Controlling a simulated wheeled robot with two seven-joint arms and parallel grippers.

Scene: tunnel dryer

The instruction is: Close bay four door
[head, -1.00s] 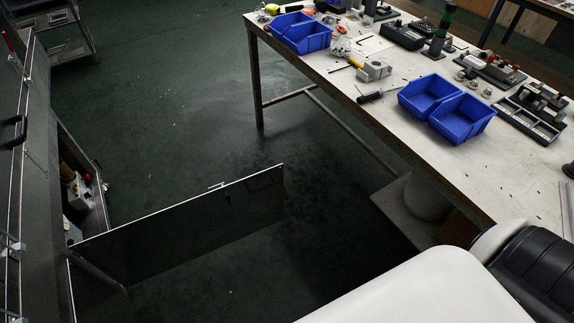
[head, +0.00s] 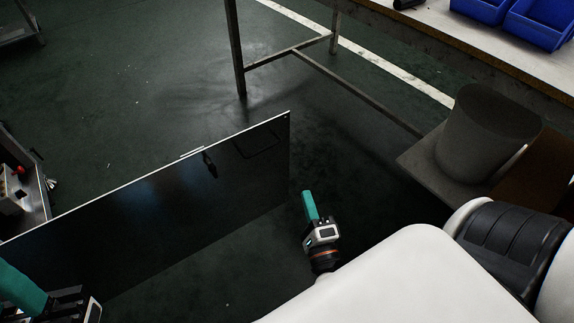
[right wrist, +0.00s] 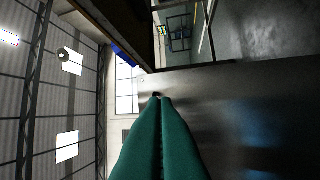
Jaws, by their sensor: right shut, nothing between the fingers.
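A dark door panel (head: 150,205) stands open, reaching out from the left across the floor in the head view. I cannot read a bay number on it. A small black latch (head: 210,163) sits near its top edge. My right gripper (head: 307,195) is just right of the door's free edge, with its teal fingers shut and empty. In the right wrist view the fingers (right wrist: 160,98) point at the edge of the door (right wrist: 245,110); contact is unclear. My left gripper (head: 22,290) shows partly at the lower left, in front of the door; its opening is unclear.
An open bay interior with a small control box (head: 12,190) is at the left. A workbench (head: 480,50) with blue bins (head: 540,22) stands at the upper right. A grey bucket (head: 480,130) sits on its lower shelf.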

